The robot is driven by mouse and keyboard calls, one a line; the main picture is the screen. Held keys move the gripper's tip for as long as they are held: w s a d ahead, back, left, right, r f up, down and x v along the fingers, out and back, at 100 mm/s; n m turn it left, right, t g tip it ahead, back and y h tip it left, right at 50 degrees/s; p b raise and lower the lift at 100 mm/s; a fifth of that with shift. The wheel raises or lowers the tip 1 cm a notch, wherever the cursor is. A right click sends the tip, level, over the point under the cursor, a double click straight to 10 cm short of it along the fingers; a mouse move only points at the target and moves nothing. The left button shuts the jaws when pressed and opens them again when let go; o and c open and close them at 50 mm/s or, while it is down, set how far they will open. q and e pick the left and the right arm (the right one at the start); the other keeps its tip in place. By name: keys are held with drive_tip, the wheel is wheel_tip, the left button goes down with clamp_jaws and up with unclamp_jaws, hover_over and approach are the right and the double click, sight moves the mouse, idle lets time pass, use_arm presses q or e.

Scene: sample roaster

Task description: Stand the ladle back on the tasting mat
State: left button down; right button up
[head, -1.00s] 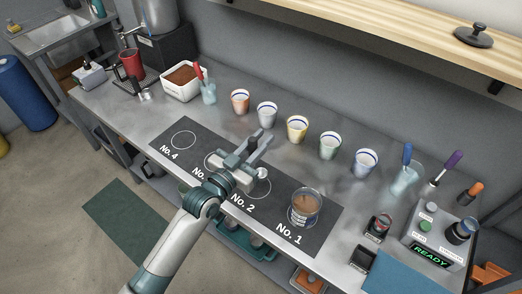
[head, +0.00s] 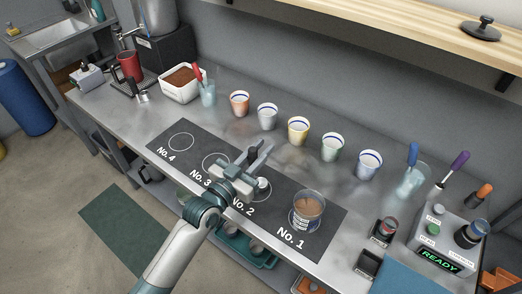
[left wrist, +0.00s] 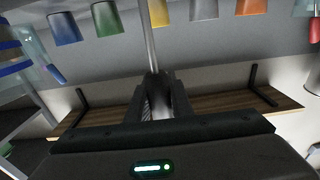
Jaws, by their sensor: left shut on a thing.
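The dark tasting mat (head: 205,142) lies along the counter's front, with printed circles labelled No. 1 to No. 4. My left gripper (head: 263,151) is over the mat around No. 2 and No. 3. In the left wrist view its fingers (left wrist: 153,92) are shut on a thin metal rod, the ladle's handle (left wrist: 147,40). A small round silver part (head: 263,184), seemingly of the ladle, shows beside the gripper by the No. 2 circle. I cannot tell whether it touches the mat. The gripper hides most of the ladle in the head view. My right gripper is not in view.
A glass of brown liquid (head: 308,211) stands on No. 1. Several coloured cups, including a yellow one (head: 298,130), line the counter behind the mat. A control box (head: 445,236) reading READY stands at right. The No. 4 circle (head: 181,142) is empty.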

sight(250, 163)
use_arm(q)
drive_tip(key=shift+f, duration=0.15)
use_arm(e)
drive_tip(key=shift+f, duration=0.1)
use_arm(q)
drive_tip(key=c, duration=1.6)
unclamp_jaws()
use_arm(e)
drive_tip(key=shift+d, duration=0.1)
